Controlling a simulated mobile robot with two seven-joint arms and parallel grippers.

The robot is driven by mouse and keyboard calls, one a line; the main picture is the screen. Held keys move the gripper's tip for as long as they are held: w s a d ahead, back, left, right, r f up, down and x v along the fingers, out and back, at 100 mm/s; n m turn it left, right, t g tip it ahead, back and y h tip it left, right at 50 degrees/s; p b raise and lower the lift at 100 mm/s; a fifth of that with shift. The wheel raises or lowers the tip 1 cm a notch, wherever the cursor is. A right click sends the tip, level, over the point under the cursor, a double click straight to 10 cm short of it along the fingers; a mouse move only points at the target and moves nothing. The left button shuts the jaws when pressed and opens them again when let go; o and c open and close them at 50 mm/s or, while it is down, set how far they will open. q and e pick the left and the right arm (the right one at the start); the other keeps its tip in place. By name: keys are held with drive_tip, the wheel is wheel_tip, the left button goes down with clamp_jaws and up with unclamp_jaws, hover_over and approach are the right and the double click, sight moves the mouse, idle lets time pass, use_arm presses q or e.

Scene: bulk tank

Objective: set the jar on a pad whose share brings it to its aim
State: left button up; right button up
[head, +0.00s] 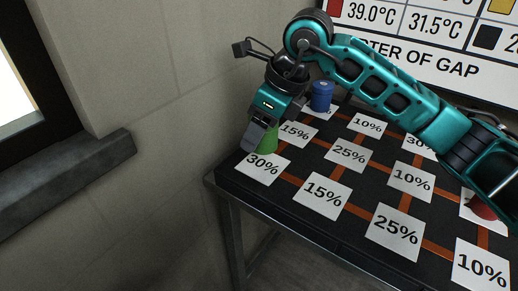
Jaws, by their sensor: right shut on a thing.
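My right gripper (256,138) points down at the left end of the black table and is shut on a green jar (269,141), partly hidden by the fingers. The green jar is at the back edge of the front-left 30% pad (262,168), close to a 15% pad (296,133). I cannot tell whether it touches a pad. A blue jar (321,95) stands on a back pad whose number is mostly hidden. A red thing (482,207) on a right pad is partly hidden by my right arm. My left gripper is out of view.
Bare pads include 25% (349,153), front 15% (323,194), front 25% (395,230) and several 10% pads. Orange strips link pads. A wall board (440,55) reads 39.0°C, 31.5°C and "…RTER OF GAP", with colour swatches. A wall and window ledge (70,175) are left.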

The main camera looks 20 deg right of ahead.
sight(259, 148)
wheel_tip(259, 148, down, 5)
drive_tip(key=shift+r+b, duration=0.2)
drive_tip(key=shift+b, duration=0.15)
drive_tip(key=shift+f, duration=0.2)
drive_tip(key=o, duration=1.1)
drive_tip(key=shift+r, duration=0.1)
drive_tip(key=shift+o, duration=0.2)
